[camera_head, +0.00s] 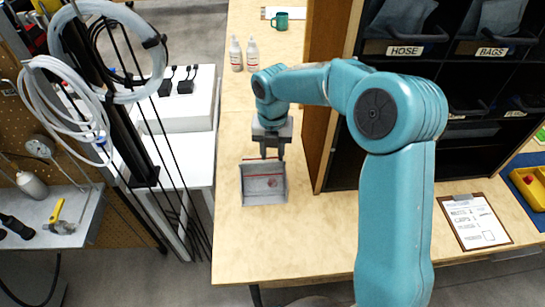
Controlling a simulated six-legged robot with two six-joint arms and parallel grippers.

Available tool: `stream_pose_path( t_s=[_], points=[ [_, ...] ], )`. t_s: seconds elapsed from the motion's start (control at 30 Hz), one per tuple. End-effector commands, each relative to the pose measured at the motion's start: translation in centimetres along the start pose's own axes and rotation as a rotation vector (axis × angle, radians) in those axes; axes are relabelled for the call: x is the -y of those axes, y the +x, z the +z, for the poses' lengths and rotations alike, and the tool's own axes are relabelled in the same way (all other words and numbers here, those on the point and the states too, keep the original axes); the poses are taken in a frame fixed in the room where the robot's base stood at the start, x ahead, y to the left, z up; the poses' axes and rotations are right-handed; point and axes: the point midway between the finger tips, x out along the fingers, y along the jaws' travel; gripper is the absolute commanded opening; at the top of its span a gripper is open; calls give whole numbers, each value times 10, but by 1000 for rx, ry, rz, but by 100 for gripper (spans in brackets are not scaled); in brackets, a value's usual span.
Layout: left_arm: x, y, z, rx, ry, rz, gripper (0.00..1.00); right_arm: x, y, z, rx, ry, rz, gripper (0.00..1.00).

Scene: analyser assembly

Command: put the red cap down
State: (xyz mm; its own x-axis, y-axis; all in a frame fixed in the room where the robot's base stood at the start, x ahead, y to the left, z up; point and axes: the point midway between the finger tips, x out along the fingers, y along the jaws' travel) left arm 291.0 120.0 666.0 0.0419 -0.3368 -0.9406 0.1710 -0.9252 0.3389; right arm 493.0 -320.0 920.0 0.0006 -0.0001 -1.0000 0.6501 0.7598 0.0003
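My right gripper (272,155) points down over the back edge of a small grey open tray (264,198) on the wooden table. Its two dark fingers are small, and I cannot make out whether anything is between them. Thin red marks show at the tray's back rim and inside it, but I cannot make out a red cap for certain there. My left gripper is not in view.
A green mug (281,21) and two white bottles (252,54) stand at the table's back. A dark shelf unit (330,95) rises right of the tray. A clipboard (474,222) lies at right. The table in front of the tray is clear.

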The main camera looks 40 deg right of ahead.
Motion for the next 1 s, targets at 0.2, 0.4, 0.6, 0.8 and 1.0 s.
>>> stream_pose_path(
  t_s=[0.2, 0.4, 0.6, 0.8, 1.0],
  points=[
    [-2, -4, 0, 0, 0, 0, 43, -1, -56, 1, 4, -1, 2, 36],
    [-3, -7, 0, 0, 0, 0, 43, 0, -87, 0, 1, 0, 1, 36],
    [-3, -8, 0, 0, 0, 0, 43, 0, -95, 0, -1, -1, 0, 36],
    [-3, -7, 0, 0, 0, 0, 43, 0, -95, 0, -1, -1, 0, 36],
    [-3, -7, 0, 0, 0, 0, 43, 0, -94, 0, -1, -1, 0, 36]
  ],
)
